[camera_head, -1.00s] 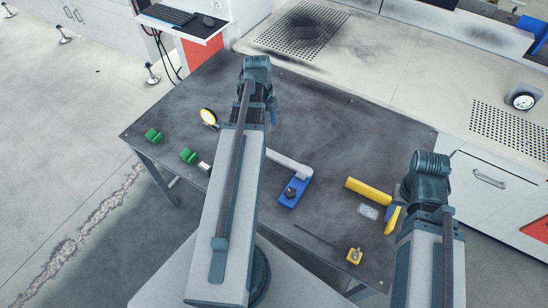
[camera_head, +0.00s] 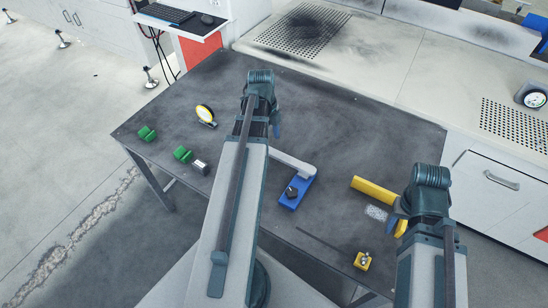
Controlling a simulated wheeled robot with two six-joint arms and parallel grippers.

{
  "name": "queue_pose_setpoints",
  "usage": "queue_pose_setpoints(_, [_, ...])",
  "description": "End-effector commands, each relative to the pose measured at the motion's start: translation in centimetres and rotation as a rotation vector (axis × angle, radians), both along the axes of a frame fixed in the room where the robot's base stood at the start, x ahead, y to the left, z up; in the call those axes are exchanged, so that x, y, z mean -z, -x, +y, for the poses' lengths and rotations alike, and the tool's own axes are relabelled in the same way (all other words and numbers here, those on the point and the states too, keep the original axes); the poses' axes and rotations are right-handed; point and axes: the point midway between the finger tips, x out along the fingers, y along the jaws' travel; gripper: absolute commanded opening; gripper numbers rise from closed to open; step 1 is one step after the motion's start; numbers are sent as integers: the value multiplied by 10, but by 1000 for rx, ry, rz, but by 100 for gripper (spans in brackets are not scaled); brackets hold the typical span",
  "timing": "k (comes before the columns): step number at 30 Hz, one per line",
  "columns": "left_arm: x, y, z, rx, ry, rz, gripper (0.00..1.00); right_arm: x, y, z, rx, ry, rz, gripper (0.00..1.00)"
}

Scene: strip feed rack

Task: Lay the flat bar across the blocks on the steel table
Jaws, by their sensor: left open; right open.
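Two green notched blocks, the left one (camera_head: 147,133) and the right one (camera_head: 183,154), stand apart near the left side of the dark steel table (camera_head: 300,110). A thin dark strip (camera_head: 318,240), which looks like the flat bar, lies near the table's front edge. My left gripper (camera_head: 277,130) is over the middle of the table, mostly hidden by its own arm; one blue fingertip shows, and nothing is seen held. My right gripper (camera_head: 393,223) is beside a yellow piece (camera_head: 374,190) and is partly hidden by its wrist. Both grippers are open.
A blue base with a grey arm (camera_head: 296,193) stands mid-table. The back of the table is clear.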

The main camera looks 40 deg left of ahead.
Motion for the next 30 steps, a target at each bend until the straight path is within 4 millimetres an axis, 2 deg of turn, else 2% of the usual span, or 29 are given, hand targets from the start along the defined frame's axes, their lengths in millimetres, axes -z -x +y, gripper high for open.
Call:
queue_pose_setpoints(5, [4,0,-1,0,0,0,72,4,0,0,0,0,0,50])
queue_pose_setpoints(18, [51,-2,-8,-1,0,0,72,51,0,0,0,0,0,50])
queue_pose_setpoints(26, [50,-3,-8,-1,0,0,72,50,0,0,0,0,0,50])
queue_pose_setpoints(30, [50,-3,-8,-1,0,0,51,50,0,0,0,0,0,50])
